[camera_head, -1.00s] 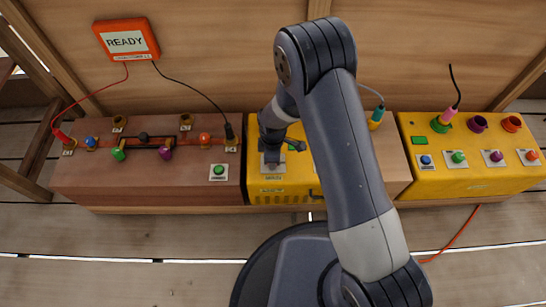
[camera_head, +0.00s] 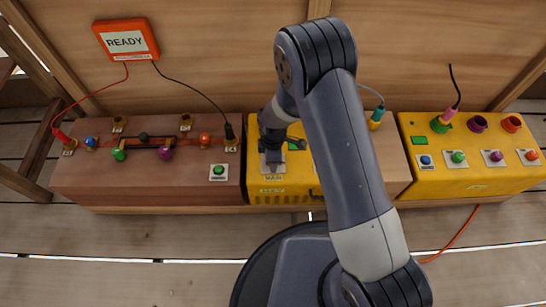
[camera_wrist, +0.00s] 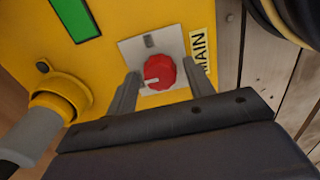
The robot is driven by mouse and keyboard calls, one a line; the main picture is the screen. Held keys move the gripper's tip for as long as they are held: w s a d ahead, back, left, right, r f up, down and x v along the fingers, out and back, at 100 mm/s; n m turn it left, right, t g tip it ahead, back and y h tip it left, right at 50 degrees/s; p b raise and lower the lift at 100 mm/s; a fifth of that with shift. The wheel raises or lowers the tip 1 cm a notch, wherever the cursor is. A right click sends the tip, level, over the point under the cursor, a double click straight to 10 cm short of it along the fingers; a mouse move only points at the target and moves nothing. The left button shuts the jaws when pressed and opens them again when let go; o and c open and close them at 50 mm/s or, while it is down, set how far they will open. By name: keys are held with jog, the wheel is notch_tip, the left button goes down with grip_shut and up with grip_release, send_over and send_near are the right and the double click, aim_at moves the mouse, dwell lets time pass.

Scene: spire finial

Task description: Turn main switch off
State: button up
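The main switch is a round red knob (camera_wrist: 160,72) with a white mark, on a pale square plate (camera_wrist: 136,50) beside a label reading MAIN (camera_wrist: 200,49). The white mark points left in the wrist view. My gripper (camera_wrist: 163,82) is open, with one finger at each side of the knob. Whether the fingers touch it I cannot tell. In the head view my gripper (camera_head: 272,160) is over the middle yellow box (camera_head: 300,187) and hides the knob.
A green panel (camera_wrist: 75,18) and a yellow socket with a grey plug (camera_wrist: 60,98) are near the knob. A brown box (camera_head: 90,185) with coloured knobs stands left, a yellow box (camera_head: 470,178) right. An orange READY sign (camera_head: 126,40) hangs on the wall.

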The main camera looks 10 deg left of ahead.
jog(key=shift+o, duration=0.3)
notch_tip(320, 180, up, 11)
jog(key=p, duration=0.3)
jog(key=shift+p, duration=0.4)
jog(key=shift+f, duration=0.2)
notch_tip(320, 180, down, 11)
jog(key=b, duration=0.4)
jog(key=shift+r, duration=0.2)
